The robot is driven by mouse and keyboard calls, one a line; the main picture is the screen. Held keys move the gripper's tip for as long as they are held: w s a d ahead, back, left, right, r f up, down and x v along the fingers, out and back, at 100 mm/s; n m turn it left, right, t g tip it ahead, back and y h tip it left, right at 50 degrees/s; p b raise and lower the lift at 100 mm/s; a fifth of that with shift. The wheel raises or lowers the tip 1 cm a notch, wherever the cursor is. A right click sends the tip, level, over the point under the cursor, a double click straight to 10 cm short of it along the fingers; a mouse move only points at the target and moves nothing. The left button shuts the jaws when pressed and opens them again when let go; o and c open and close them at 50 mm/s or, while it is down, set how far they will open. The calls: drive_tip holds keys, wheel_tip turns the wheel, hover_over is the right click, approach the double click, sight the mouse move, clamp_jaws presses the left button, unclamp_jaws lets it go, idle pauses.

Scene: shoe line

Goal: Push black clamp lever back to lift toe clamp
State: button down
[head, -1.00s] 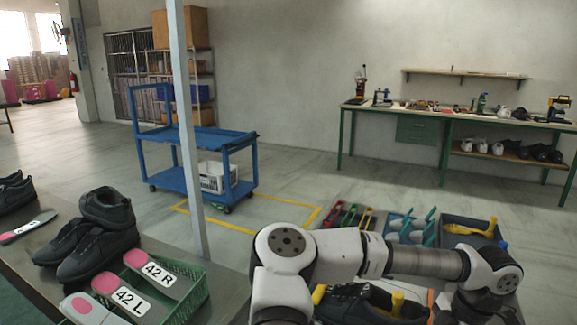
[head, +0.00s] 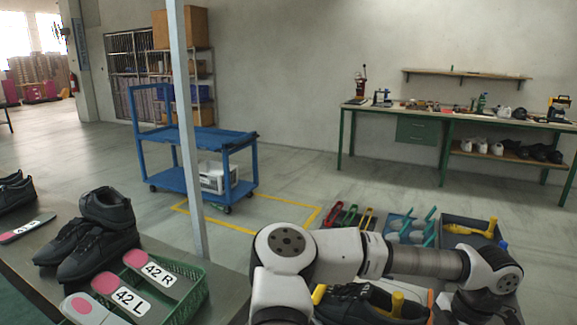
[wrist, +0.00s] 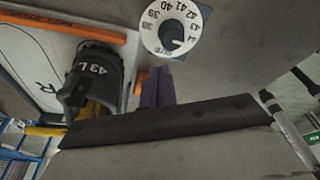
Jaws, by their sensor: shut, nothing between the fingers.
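In the wrist view, my gripper (wrist: 155,86) shows as two dark purple-grey fingers close together, with nothing between them. Left of them, apart in the picture, is a black shoe-like piece marked 43 L (wrist: 90,72) with a yellow part below it. A thin black bar (wrist: 304,80) ends at the right edge; I cannot tell whether it is the clamp lever. The toe clamp cannot be made out for certain. In the head view, a black shoe (head: 350,305) with yellow pieces lies under my arm, which hides much of the station. The fingertips are hidden there.
A size dial (wrist: 172,30) is near the fingers, and an orange bar (wrist: 62,25) runs along the upper left. In the head view, a green crate (head: 190,295) holds size cards. Colored tools and a dark tray (head: 455,232) stand behind my arm. A grey post (head: 188,130) rises at left.

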idle(0.3)
drive_tip(key=shift+w+a+f, duration=0.1)
drive_tip(key=shift+w+a, duration=0.4)
drive_tip(key=shift+a, duration=0.55)
drive_tip(key=shift+w+a, duration=0.45)
drive_tip(key=shift+a, duration=0.55)
drive_tip(key=shift+w+a+f, duration=0.1)
drive_tip(key=shift+w+a, duration=0.4)
drive_tip(key=shift+a, duration=0.55)
drive_tip(key=shift+w+a+r+b, duration=0.15)
drive_tip(key=shift+w+a, duration=0.2)
drive_tip(key=shift+a, duration=0.3)
drive_tip(key=shift+w+a+b, duration=0.1)
drive_tip(key=shift+w+a, duration=0.2)
drive_tip(key=shift+a, duration=0.35)
drive_tip(key=shift+w+a+r+b, duration=0.15)
drive_tip(key=shift+w+a, duration=0.2)
drive_tip(key=shift+a, duration=0.3)
drive_tip(key=shift+f, duration=0.1)
drive_tip(key=shift+d, duration=0.1)
drive_tip(key=shift+s+d, duration=0.35)
drive_tip(key=shift+d, duration=0.3)
drive_tip(key=a+p+v, duration=0.2)
drive_tip(key=p+v, duration=0.3)
drive_tip(key=v, duration=0.3)
drive_tip(key=shift+r, duration=0.6)
